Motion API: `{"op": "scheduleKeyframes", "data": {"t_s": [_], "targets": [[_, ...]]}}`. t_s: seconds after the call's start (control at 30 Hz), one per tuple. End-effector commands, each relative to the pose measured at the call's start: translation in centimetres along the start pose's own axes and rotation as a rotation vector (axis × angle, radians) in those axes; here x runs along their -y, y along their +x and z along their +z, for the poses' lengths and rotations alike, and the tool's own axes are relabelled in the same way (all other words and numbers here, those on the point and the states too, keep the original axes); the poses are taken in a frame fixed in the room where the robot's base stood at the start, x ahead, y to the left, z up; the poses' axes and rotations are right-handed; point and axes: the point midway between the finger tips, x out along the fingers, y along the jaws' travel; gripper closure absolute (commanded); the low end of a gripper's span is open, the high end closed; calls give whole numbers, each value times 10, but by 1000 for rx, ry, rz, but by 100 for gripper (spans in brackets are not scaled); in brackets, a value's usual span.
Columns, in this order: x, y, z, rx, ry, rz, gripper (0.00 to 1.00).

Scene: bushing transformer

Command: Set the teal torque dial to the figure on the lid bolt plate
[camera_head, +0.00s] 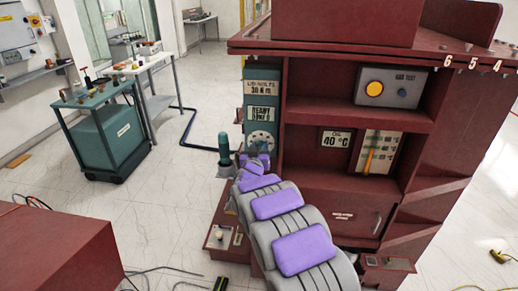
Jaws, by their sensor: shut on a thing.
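A teal panel (262,110) stands upright on the left end of the dark red transformer. Its top plate, the lid bolt plate (263,86), appears to read "LID BOLTS 30 N m". A second plate (261,114) below starts with "READY"; its lower line is too small to read surely. The teal torque dial (260,137) shows a pale round face with marks under the plates; its setting is not legible. My gripper (254,157) is at the dial's lower edge, shut on what appears to be the dial's knob. The grip and fingertips are largely hidden by my purple-and-grey arm.
A teal-topped upright tool or post (223,148) stands close left of my gripper. Shelves to the right hold a gas test box (391,88) and an oil gauge (376,152). A teal cart (107,135) stands left; open floor lies between.

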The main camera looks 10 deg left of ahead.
Motion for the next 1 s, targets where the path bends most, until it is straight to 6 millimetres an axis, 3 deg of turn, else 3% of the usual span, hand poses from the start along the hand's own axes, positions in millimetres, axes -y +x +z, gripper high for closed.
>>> {"op": "scheduleKeyframes", "data": {"t_s": [0.2,0.57,1.0], "targets": [[2,0,0,0,-1,-6,95],[3,-1,0,1,33,-6,95],[3,-1,0,11,334,-8,95]]}}
